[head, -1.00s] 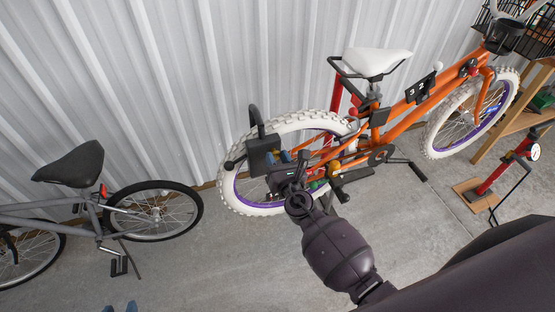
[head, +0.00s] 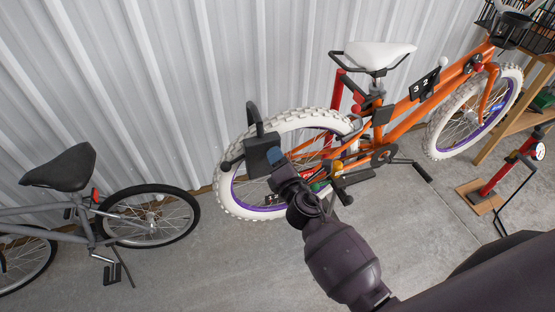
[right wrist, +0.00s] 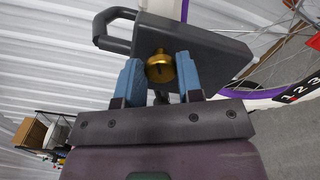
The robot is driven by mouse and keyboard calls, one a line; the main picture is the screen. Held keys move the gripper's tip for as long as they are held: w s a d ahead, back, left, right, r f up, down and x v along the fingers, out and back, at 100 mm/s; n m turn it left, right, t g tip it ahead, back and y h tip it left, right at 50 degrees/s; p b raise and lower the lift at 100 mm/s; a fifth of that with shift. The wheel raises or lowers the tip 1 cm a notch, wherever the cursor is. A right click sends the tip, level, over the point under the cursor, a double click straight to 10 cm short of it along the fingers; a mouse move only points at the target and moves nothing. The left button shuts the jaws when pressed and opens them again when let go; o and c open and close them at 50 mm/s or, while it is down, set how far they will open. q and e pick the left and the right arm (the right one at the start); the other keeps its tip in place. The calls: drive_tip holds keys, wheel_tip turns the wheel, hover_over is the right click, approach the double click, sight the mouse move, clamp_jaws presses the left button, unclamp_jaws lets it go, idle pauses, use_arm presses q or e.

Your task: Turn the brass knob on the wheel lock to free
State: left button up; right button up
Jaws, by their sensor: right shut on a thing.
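The wheel lock is a dark grey block (head: 262,152) with a black shackle, at the rear wheel of the orange bike (head: 400,125). In the right wrist view the lock body (right wrist: 205,48) fills the upper middle, with its brass knob (right wrist: 160,67) on the near face. My right gripper (head: 278,160) is at the lock, and its blue fingers (right wrist: 160,76) are shut on the knob, one on each side. In the head view the knob is hidden by the gripper. My left gripper is not in view.
The white-tyred rear wheel (head: 228,190) is close around the lock. A grey bike (head: 85,225) stands to the left. A red floor pump (head: 500,172) and a wooden shelf (head: 510,122) are at the right. A corrugated metal wall (head: 120,70) runs behind. The floor in front is clear.

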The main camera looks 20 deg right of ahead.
drive_tip(key=m, duration=0.5)
drive_tip(key=shift+b, duration=0.3)
idle(0.4)
drive_tip(key=o, duration=0.9)
drive_tip(key=shift+s, duration=0.1)
drive_tip(key=s, duration=1)
drive_tip(key=shift+s+d, duration=0.2)
drive_tip(key=shift+s, duration=0.15)
drive_tip(key=shift+m, duration=0.4)
